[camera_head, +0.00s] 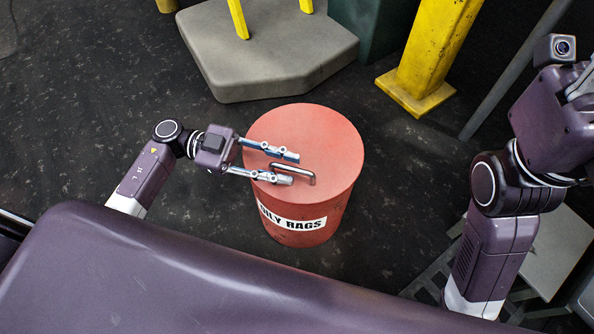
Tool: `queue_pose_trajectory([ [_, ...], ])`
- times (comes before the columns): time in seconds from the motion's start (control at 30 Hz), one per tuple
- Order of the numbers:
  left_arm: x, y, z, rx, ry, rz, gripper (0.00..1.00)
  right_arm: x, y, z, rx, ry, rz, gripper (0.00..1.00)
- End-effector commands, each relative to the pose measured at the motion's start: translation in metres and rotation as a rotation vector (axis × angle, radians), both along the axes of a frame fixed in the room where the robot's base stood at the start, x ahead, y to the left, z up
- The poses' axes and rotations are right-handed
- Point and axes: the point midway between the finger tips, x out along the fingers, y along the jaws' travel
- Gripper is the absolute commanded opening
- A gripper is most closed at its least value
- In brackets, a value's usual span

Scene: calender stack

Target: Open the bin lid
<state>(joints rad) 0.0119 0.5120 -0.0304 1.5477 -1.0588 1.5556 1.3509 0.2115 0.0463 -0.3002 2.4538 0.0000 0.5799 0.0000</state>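A red round bin (305,237) with a white "OILY RAGS" label stands on the dark floor in front of me. Its red lid (318,130) is flat and looks closed. A metal bar handle (295,173) sits on the lid. My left gripper (296,169) reaches in from the left over the lid. Its two silver fingers are apart, one on the far side of the handle and one on the near side. I cannot tell if they touch it. My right arm (497,240) is raised at the right edge; its fingers are mostly cut off by the frame.
A grey platform (265,60) with yellow posts stands behind the bin. A yellow column (425,70) with a square foot and a thin grey pole (515,70) stand at the back right. Floor shows clear around the bin's sides.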

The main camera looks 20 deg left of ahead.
Motion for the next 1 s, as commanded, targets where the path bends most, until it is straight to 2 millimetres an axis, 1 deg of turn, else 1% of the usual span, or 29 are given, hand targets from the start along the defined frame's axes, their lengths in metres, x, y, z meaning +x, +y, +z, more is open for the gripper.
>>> queue_pose_trajectory([
  [0.03, 0.000, -0.008, -0.002, -0.002, -0.002, 0.000, 0.26, -0.002, 0.000, -0.001, 0.000, -0.011, 0.000, 0.40],
  [0.1, 0.000, -0.017, -0.002, -0.002, -0.002, 0.001, 0.26, -0.004, 0.000, 0.000, -0.001, -0.020, -0.002, 0.40],
  [0.2, 0.000, -0.026, -0.001, -0.002, -0.001, 0.001, 0.26, -0.006, 0.001, 0.002, -0.002, -0.030, -0.002, 0.40],
  [0.33, 0.000, -0.030, 0.000, 0.000, 0.000, 0.001, 0.26, -0.007, 0.001, 0.004, -0.003, -0.035, -0.003, 0.40],
  [0.53, 0.000, -0.031, 0.000, 0.000, 0.001, 0.002, 0.26, -0.007, 0.001, 0.005, -0.003, -0.035, -0.003, 0.40],
  [0.57, 0.000, -0.030, 0.000, 0.000, 0.001, 0.002, 0.25, -0.007, 0.001, 0.005, -0.003, -0.035, -0.002, 0.40],
  [0.7, 0.000, -0.030, 0.000, 0.000, 0.001, 0.002, 0.09, -0.007, 0.001, 0.004, -0.003, -0.035, -0.002, 0.40],
  [0.8, 0.000, -0.030, 0.000, 0.000, 0.001, 0.002, 0.00, -0.007, 0.001, 0.004, -0.003, -0.035, -0.002, 0.40],
  [1.0, 0.000, -0.030, 0.000, 0.000, 0.001, 0.002, 0.00, -0.007, 0.001, 0.004, -0.003, -0.035, -0.002, 0.40],
])
